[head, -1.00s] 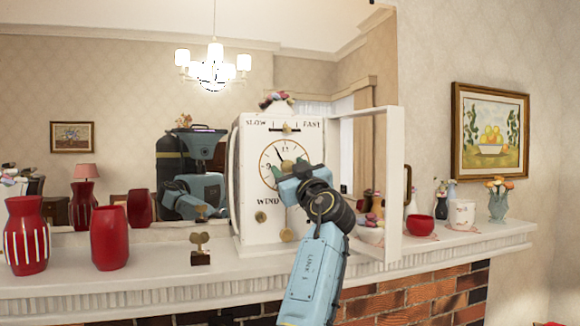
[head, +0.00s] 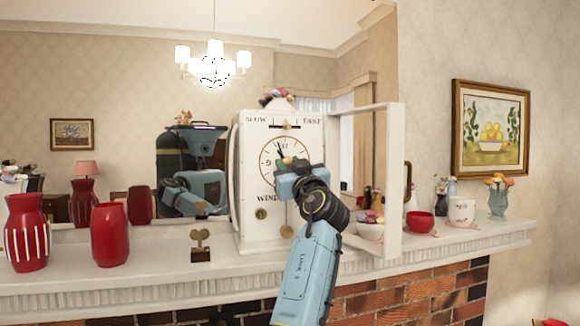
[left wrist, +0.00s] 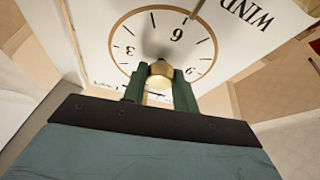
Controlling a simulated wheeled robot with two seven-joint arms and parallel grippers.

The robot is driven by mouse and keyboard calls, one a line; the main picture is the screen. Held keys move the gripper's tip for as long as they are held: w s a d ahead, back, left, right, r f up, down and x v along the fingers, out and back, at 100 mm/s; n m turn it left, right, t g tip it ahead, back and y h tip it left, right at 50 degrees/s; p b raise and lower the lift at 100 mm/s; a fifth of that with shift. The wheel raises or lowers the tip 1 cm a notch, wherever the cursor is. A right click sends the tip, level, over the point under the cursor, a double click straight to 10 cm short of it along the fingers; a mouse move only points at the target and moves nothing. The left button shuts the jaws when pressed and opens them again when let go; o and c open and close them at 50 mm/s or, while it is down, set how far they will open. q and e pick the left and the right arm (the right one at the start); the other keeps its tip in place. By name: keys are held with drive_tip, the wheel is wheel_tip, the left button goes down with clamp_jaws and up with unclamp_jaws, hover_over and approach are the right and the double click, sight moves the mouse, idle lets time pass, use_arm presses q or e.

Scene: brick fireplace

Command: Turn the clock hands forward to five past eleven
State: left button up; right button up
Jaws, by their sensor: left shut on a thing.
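The white clock (head: 246,190) stands on the mantel, its door (head: 394,185) swung open to the right. Its round dial (head: 266,160) is partly covered by my left gripper (head: 289,163). A dark hand points up and slightly left, near the eleven; I cannot make out the other hand. In the left wrist view the dial (left wrist: 130,45) appears upside down. My left gripper's green fingers (left wrist: 159,86) are shut on the brass knob (left wrist: 161,69) at the dial's middle. My right gripper is not in view.
Red vases (head: 110,235) and a small brass ornament (head: 200,246) stand left of the clock. Right of the door are a red bowl (head: 420,222), a white cup (head: 462,212) and a blue vase (head: 498,200). A mirror behind reflects me.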

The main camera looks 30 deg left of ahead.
use_arm(q)
drive_tip(key=m+t+p, duration=0.1)
drive_tip(key=m, duration=0.1)
drive_tip(key=shift+m+h, duration=0.3)
drive_tip(key=shift+h, duration=0.1)
drive_tip(key=shift+s+m+t+h+p, duration=0.1)
drive_tip(key=shift+m+t+h+p, duration=0.6)
drive_tip(key=shift+m, duration=0.9)
drive_tip(key=o, duration=1)
drive_tip(key=shift+c, duration=0.2)
drive_tip(key=b+v, duration=0.3)
drive_tip(key=v, duration=1)
drive_tip(key=shift+f, duration=0.15)
drive_tip(key=shift+d, duration=0.1)
